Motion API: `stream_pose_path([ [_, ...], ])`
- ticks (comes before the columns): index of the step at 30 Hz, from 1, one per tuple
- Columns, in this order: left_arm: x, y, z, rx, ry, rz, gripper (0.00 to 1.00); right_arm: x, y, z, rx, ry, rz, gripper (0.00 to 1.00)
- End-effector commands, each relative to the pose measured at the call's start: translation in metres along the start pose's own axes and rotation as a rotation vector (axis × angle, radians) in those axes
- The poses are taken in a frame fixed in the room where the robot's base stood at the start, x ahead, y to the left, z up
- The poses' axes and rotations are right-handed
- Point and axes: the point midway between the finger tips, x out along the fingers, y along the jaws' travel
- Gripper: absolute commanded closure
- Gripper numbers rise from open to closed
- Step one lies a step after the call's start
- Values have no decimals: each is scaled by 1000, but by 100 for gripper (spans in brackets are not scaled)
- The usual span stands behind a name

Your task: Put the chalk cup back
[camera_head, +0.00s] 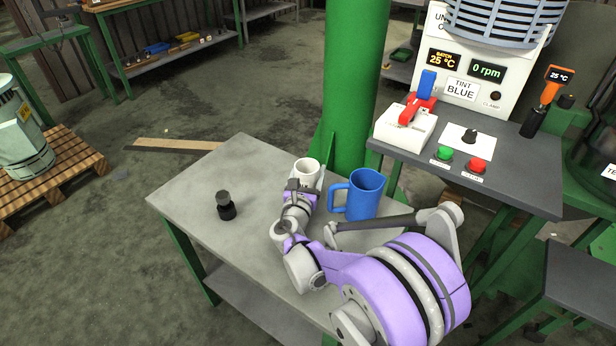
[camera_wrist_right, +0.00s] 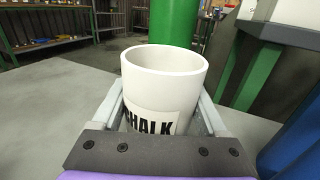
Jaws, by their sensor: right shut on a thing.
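The white chalk cup (camera_head: 307,170) is at the far end of the grey table, upright. It fills the middle of the right wrist view (camera_wrist_right: 165,85), with its CHALK label facing my gripper and its lower part hidden behind the gripper body. My right gripper (camera_head: 301,184) is shut on the cup, one finger along each side. I cannot tell whether the cup's base touches the table. My left gripper is not in view.
A blue mug (camera_head: 366,194) stands close to the right of my right gripper. A small black object (camera_head: 225,206) stands on the left of the table (camera_head: 180,195). A green column (camera_head: 352,80) rises behind. The control bench (camera_head: 520,180) is at right.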

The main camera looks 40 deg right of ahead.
Motion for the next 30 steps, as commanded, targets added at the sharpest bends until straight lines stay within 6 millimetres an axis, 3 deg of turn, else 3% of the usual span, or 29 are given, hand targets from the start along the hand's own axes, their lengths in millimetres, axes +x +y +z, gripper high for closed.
stream_pose_path([
  [2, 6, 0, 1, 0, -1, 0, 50, 0, 0, -12, 0, 0, 0, 89],
  [13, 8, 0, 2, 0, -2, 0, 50, 0, 0, -16, 0, 0, 0, 89],
  [14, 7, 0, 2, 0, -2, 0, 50, 0, 0, -15, 0, 0, 0, 20],
  [17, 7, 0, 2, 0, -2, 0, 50, 0, 0, -15, 0, 0, 1, 2],
  [27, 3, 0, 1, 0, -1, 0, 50, -1, 0, -9, 0, 0, 1, 0],
  [30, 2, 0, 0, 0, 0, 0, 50, -15, 2, -10, 1, 1, 4, 0],
])
